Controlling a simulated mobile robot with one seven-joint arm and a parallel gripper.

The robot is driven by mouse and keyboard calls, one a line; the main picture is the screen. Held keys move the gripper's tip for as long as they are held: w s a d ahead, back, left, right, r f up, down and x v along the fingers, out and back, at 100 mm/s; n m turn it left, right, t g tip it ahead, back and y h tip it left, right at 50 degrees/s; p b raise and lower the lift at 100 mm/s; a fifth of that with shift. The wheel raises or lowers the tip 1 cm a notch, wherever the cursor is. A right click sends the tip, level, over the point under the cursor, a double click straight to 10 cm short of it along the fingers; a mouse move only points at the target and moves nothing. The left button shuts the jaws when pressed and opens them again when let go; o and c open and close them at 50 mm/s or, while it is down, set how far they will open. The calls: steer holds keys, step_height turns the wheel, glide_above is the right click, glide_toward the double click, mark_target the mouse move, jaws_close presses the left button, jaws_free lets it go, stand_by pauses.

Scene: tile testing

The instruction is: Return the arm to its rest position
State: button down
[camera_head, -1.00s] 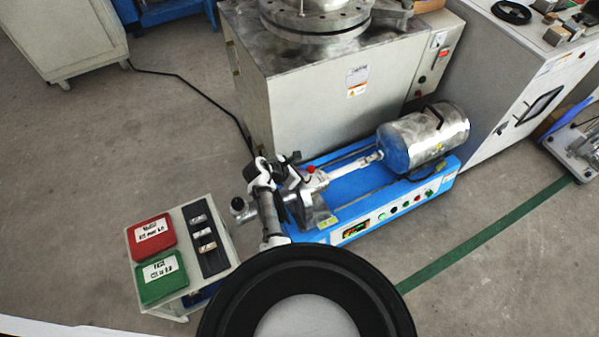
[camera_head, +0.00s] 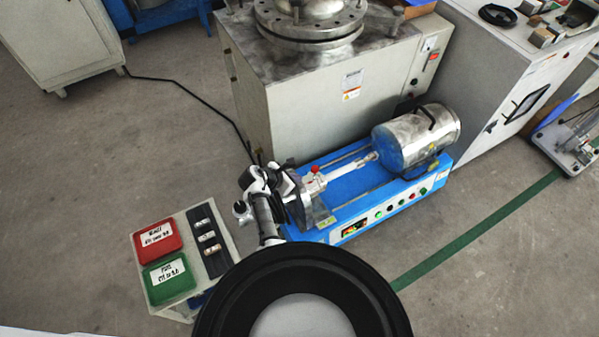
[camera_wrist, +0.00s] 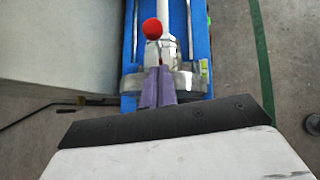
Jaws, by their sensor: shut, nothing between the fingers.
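My gripper (camera_wrist: 158,88) shows in the wrist view with its two purple fingers together and nothing between them. The fingers point toward the metal clamp end of the blue test machine, over or in front of it; I cannot tell whether they touch. In the head view my arm (camera_head: 262,212) is folded at the left end of the blue machine (camera_head: 350,190), and the fingertips are hard to make out there. The machine carries a metal cylinder (camera_head: 416,138), a white shaft and a red knob (camera_head: 315,169). The knob is also in the wrist view (camera_wrist: 152,28).
A small cart (camera_head: 226,225) at the lower left holds a red tray (camera_head: 157,240), a green tray (camera_head: 169,280) and a black rack (camera_head: 208,240) with small pieces. A large grey cabinet (camera_head: 300,120) stands behind the machine. Open floor (camera_head: 100,170) lies left.

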steer(key=v, duration=0.9)
steer(key=shift+r, duration=0.15)
